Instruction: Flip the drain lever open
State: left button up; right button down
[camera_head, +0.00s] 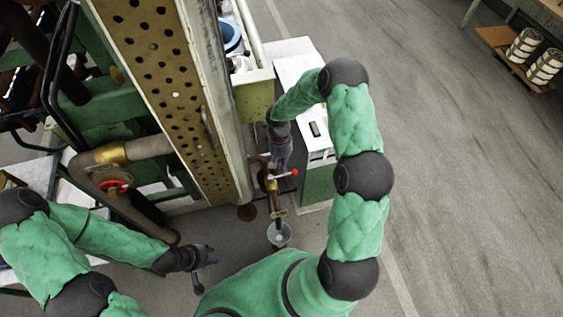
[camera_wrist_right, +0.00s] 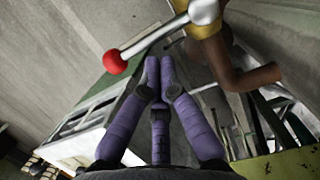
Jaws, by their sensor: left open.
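The drain lever (camera_head: 284,175) is a thin metal rod with a red ball end, on a brass valve (camera_head: 271,184) of a brown pipe beside the long basin. It also shows in the right wrist view (camera_wrist_right: 150,40), its red ball to the left of my fingertips. My right gripper (camera_head: 282,165) is just behind the lever in the head view. In the right wrist view its purple fingers (camera_wrist_right: 160,68) are drawn together at the tips with nothing seen between them; contact with the lever cannot be told. My left gripper (camera_head: 205,262) is open and empty at the lower left.
A small bucket (camera_head: 279,235) stands under the pipe's end. A perforated metal panel (camera_head: 165,85) and a large pipe with a red handwheel (camera_head: 115,187) lie left. A green and white cabinet (camera_head: 318,183) stands right of the valve. Open floor (camera_head: 470,180) lies farther right.

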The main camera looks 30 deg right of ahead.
aim_at(286, 174)
jog(key=shift+s+d+m, duration=0.15)
jog(key=shift+s+m, duration=0.45)
jog(key=shift+m, duration=0.6)
jog(key=s+m, duration=0.1)
jog(key=s+m+y, duration=0.1)
jog(key=m, duration=0.1)
jog(key=shift+t, duration=0.3)
jog(key=s+a+m+t+y+b, duration=0.1)
jog(key=s+a+m, duration=0.3)
jog(key=m, duration=0.7)
jog(key=shift+s+a+m+t, duration=0.3)
jog(key=shift+a+m+t, duration=0.1)
jog(key=shift+t, duration=0.3)
